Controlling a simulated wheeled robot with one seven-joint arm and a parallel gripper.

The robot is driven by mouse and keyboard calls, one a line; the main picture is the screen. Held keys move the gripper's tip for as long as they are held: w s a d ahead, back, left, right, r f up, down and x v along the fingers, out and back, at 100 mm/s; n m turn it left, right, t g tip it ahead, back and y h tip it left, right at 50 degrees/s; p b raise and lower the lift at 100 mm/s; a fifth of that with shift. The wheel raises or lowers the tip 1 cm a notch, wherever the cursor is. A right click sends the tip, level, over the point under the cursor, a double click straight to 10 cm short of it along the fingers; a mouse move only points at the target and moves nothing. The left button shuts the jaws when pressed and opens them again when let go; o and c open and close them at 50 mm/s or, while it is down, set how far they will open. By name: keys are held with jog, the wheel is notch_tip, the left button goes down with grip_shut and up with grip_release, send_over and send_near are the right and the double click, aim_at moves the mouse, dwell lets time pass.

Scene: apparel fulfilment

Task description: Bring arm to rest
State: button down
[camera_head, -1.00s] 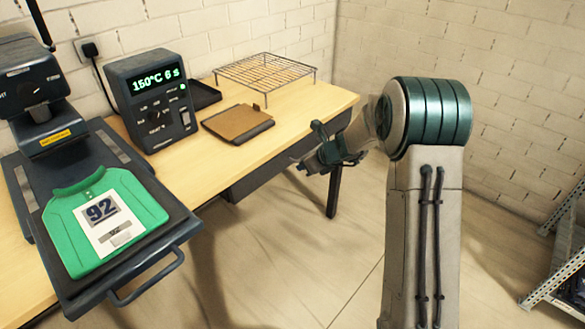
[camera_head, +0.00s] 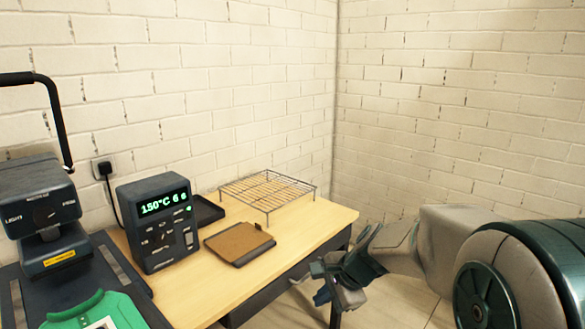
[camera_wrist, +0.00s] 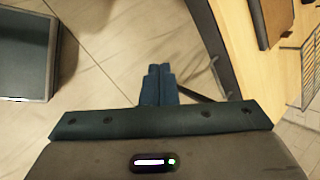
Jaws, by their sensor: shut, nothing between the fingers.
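My gripper (camera_head: 325,283) is at the table's front right corner in the head view, out over the floor, with my arm reaching in from the right. In the wrist view its two dark fingers (camera_wrist: 158,84) lie side by side with no visible gap and hold nothing. Bare floor shows past the fingertips, and the wooden table (camera_wrist: 265,70) edge is off to the right. The gripper appears apart from the table.
The table (camera_head: 190,295) bears a control box (camera_head: 160,222), a brown pad (camera_head: 240,241), a dark tray (camera_head: 205,211) and a wire rack (camera_head: 268,190). A heat press (camera_head: 40,215) with a green shirt (camera_head: 95,312) stands at left. Brick walls close off the back.

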jog(key=s+d+r+n+h+p, duration=0.2)
jog(key=s+n, duration=0.4)
jog(key=s, duration=0.3)
jog(key=s+d+r+n+h+p, duration=0.2)
jog(key=s+d+r+n, duration=0.3)
jog(key=s, duration=0.5)
jog(key=shift+s+d+n+g+h, duration=0.2)
jog(key=shift+d+n+g+h, duration=0.4)
jog(key=shift+n, duration=0.5)
